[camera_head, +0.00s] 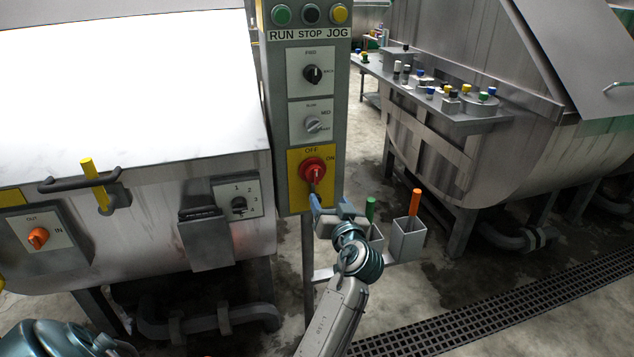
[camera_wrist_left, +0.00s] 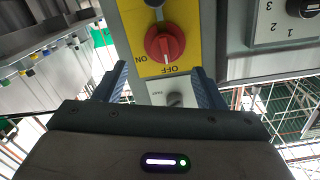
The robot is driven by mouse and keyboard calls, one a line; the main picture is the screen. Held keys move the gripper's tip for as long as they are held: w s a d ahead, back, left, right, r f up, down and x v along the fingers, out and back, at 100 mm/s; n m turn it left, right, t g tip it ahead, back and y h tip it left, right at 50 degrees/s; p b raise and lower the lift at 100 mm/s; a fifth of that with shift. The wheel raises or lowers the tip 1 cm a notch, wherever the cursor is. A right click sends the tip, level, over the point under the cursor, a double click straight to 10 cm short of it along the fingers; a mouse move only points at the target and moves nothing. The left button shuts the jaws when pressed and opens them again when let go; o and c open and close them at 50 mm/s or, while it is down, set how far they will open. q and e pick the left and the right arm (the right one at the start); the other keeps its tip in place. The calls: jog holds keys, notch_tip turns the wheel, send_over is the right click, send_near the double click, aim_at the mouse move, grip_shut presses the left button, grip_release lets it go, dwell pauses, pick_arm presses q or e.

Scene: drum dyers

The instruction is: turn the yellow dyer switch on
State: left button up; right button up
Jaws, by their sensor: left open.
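The yellow dyer switch is a red rotary knob (camera_head: 313,169) on a yellow plate (camera_head: 295,192) marked OFF at the top and ON at its right. It sits low on the grey control panel. In the left wrist view, upside down, the red knob (camera_wrist_left: 165,43) shows its pale mark on the side facing the OFF label. My left gripper (camera_head: 330,203) is just below the knob in the head view, partly covering the plate's lower edge. In the wrist view its fingers (camera_wrist_left: 158,72) are apart, with nothing between their tips; the knob lies beyond them. My right gripper is out of sight.
Above the knob are two more rotary selectors (camera_head: 312,74) and RUN, STOP and JOG buttons (camera_head: 311,14). A metal holder (camera_head: 408,240) with green and orange handles stands right of my wrist. A steel drum machine (camera_head: 140,235) fills the left; another stands behind right.

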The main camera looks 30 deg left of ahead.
aim_at(317, 177)
pick_arm(q)
jog(key=x, duration=0.3)
jog(key=p+x, duration=0.1)
jog(key=x, duration=0.3)
jog(key=r+p+x, duration=0.1)
jog(key=x, duration=0.2)
jog(key=shift+a+r, duration=0.1)
jog(key=shift+a, duration=0.4)
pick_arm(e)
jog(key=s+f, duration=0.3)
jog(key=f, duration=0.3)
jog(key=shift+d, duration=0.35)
pick_arm(q)
jog(key=shift+y, duration=0.3)
jog(key=c, duration=1)
